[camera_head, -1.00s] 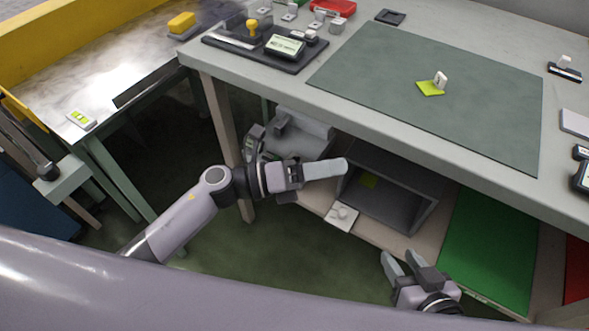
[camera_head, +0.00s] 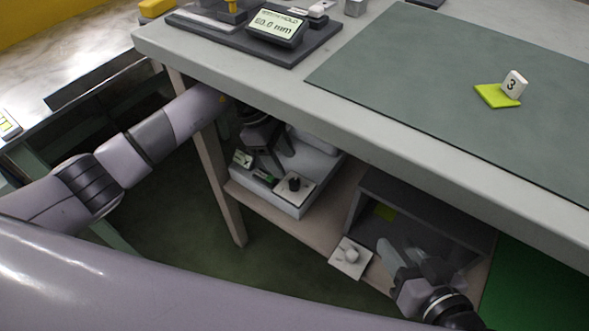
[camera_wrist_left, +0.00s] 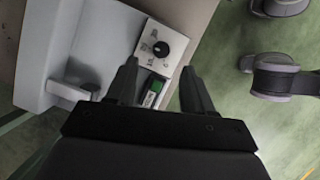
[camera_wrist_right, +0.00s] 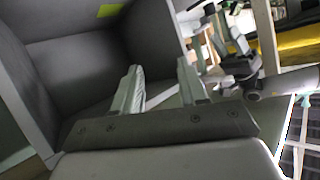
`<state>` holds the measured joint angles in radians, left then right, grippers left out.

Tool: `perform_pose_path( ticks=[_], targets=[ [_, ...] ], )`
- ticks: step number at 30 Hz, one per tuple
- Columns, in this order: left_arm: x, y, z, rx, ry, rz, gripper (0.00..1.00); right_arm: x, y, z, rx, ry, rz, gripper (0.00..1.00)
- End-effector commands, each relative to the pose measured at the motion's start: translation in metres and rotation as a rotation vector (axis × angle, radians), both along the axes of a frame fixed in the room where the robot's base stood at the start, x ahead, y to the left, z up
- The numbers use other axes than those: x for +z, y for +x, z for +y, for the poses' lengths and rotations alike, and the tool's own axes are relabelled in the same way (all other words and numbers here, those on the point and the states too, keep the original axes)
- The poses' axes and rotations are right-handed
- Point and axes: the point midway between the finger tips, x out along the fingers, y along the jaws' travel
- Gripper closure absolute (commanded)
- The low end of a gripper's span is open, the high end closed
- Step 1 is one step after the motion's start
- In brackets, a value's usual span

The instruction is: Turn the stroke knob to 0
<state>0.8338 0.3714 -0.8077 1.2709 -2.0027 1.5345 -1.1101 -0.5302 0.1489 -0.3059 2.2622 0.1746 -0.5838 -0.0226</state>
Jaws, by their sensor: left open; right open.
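A black round knob (camera_head: 295,185) sits on a white dial plate at the front of a grey-white machine (camera_head: 318,168) on the lower shelf. The left wrist view shows the knob (camera_wrist_left: 161,49) with small marks around it, too small to read. My left gripper (camera_head: 268,158) is above and left of the knob, apart from it. In the left wrist view the open, empty fingers (camera_wrist_left: 160,75) point toward the dial plate, with a small green display (camera_wrist_left: 153,93) between them. My right gripper (camera_head: 402,252) is open and empty by the grey open box; its fingers (camera_wrist_right: 159,75) face the box.
The table edge overhangs the machine and my left arm. The grey box (camera_head: 365,212) stands right of the machine, and a white plate with a pale knob (camera_head: 350,256) lies at the shelf's front. On the table are a display reading about 60.0 mm (camera_head: 276,25) and a green mat (camera_head: 430,70).

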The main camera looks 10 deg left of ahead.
Motion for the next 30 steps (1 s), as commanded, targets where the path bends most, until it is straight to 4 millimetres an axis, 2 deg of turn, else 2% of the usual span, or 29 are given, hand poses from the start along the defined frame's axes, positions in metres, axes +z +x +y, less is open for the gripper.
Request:
perform_pose_path(
  ticks=[6, 12, 23, 27, 28, 30],
  targets=[
    [-0.034, -0.003, -0.014, 0.001, -0.005, 0.004, 0.48, -0.005, 0.002, 0.007, 0.012, 0.046, 0.001, 0.57],
    [-0.055, -0.004, -0.023, 0.001, -0.004, 0.003, 0.48, -0.005, 0.004, 0.013, 0.023, 0.083, 0.003, 0.57],
    [-0.059, -0.004, -0.025, 0.002, -0.004, 0.001, 0.48, -0.004, 0.004, 0.015, 0.027, 0.096, 0.005, 0.57],
    [-0.059, -0.004, -0.025, 0.002, -0.004, 0.001, 0.93, -0.004, 0.005, 0.015, 0.026, 0.095, 0.005, 0.57],
    [-0.059, -0.004, -0.025, 0.002, -0.004, 0.001, 1.00, -0.004, 0.005, 0.015, 0.026, 0.094, 0.004, 0.57],
    [-0.059, -0.004, -0.025, 0.002, -0.004, 0.001, 1.00, -0.004, 0.005, 0.015, 0.026, 0.094, 0.004, 0.57]
  ],
)
